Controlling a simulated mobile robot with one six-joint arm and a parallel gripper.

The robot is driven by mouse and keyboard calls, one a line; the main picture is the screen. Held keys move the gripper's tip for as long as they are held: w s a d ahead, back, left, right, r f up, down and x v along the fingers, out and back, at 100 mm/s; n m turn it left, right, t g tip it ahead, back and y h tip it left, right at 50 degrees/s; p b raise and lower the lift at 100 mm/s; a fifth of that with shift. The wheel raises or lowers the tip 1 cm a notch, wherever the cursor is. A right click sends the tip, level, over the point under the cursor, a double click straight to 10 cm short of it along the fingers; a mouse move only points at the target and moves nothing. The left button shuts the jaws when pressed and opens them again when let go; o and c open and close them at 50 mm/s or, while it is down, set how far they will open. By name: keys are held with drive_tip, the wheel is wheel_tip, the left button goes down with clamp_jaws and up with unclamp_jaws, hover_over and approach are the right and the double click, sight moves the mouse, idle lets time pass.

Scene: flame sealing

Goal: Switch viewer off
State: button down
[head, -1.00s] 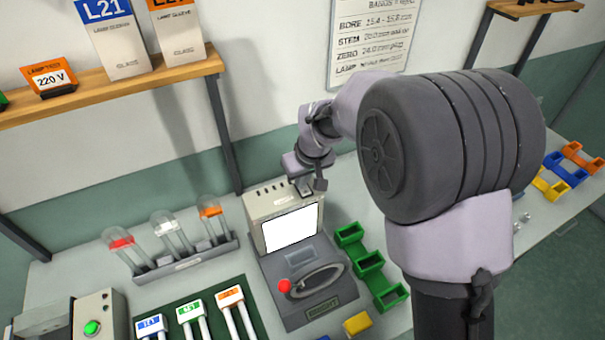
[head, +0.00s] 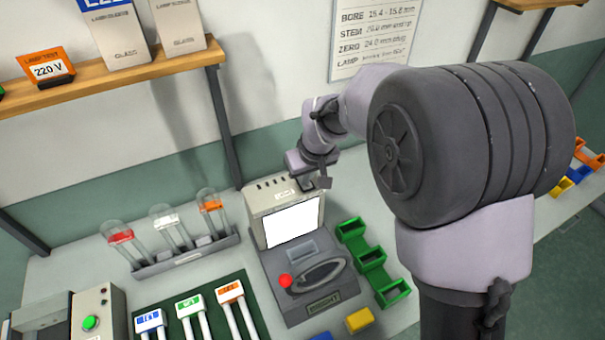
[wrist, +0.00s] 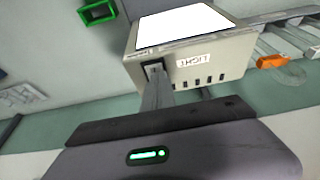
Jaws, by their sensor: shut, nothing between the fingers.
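The viewer (head: 257,212) is a beige box on the bench in the head view, with a bright white lit screen (head: 293,221). In the wrist view its top face carries a label reading LIGHT, a row of dark slots and a dark switch (wrist: 153,66) near one corner. My gripper (wrist: 156,90) is shut and empty, with its fingertips at that switch. Whether they touch it or stop just short, I cannot tell. In the head view my gripper (head: 323,182) is over the viewer's top right corner, and the switch is hidden there.
A dark base with a red knob (head: 285,281) and an oval ring stands in front of the viewer. Green bins (head: 371,259) are on its right. A rack of glass tubes (head: 188,258) is on its left. A shelf (head: 120,75) hangs on the wall behind.

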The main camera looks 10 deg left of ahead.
sight(306, 187)
drive_tip(key=shift+s+d+f, duration=0.15)
drive_tip(key=shift+s+f, duration=0.1)
drive_tip(key=shift+s, duration=0.05)
wheel_tip(306, 187, up, 5)
drive_tip(key=p, duration=0.3)
drive_tip(key=shift+p, duration=0.35)
drive_tip(key=v, duration=0.9)
drive_tip(key=shift+s+d, duration=0.25)
drive_tip(key=shift+r, duration=0.2)
drive_tip(key=w+n+p, duration=0.1)
drive_tip(key=n, duration=0.5)
drive_tip(key=w+a+n+g+h+p, duration=0.1)
drive_tip(key=n, duration=0.5)
drive_tip(key=w+a+n, duration=0.1)
drive_tip(key=n, duration=0.5)
drive_tip(key=shift+w+r+g+p, duration=0.35)
drive_tip(key=shift+w+g+p, duration=0.05)
